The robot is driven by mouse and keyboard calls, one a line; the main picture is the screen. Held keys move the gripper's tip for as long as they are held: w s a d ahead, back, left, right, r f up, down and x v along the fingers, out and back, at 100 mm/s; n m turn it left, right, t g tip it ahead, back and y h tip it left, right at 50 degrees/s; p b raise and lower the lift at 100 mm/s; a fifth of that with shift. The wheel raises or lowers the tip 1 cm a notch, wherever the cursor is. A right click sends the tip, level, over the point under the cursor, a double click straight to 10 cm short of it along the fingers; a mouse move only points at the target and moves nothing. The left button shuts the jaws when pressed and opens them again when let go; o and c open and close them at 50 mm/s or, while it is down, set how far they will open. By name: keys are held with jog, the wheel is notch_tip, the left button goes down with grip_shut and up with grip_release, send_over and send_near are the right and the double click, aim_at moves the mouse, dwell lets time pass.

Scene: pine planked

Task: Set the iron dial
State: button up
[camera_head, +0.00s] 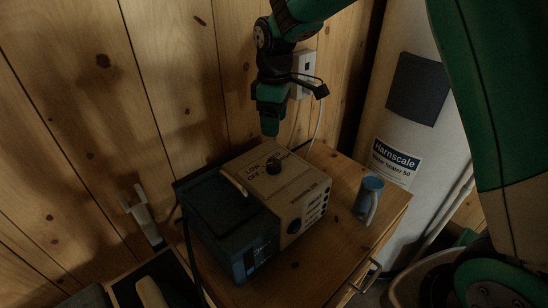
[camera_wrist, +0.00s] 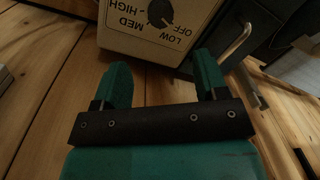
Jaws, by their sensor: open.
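The iron dial (camera_head: 273,167) is a round black knob on the cream top panel of a box-shaped station (camera_head: 292,192). In the wrist view the dial (camera_wrist: 160,12) is at the top edge, partly cut off, with OFF, LOW, MED and HIGH printed around it. I cannot tell for sure which mark it points to. My gripper (camera_head: 270,128) hangs above the station, apart from the dial. In the wrist view its two green fingers (camera_wrist: 161,68) are spread with nothing between them.
The station has a dark side with a metal handle (camera_head: 233,184). It stands on a wooden cabinet (camera_head: 330,252). A blue-grey mug (camera_head: 369,197) stands to its right. A white tank (camera_head: 395,125) is behind at right, and a plank wall (camera_head: 100,110) is at left.

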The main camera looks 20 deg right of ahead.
aim_at(274, 162)
jog(key=f, duration=0.4)
jog(key=f+p, duration=0.1)
jog(key=f, duration=0.6)
jog(key=shift+s+a+f+p, duration=0.15)
jog(key=shift+s+f+p, duration=0.1)
jog(key=shift+f+p, duration=0.15)
jog(key=c, duration=0.9)
jog(key=shift+c, duration=0.2)
jog(key=shift+m, duration=0.3)
jog(key=m, duration=0.3)
jog(key=shift+m+b, duration=0.3)
jog(key=shift+m, duration=0.1)
jog(key=shift+r+m, duration=0.1)
jog(key=shift+m, duration=2.1)
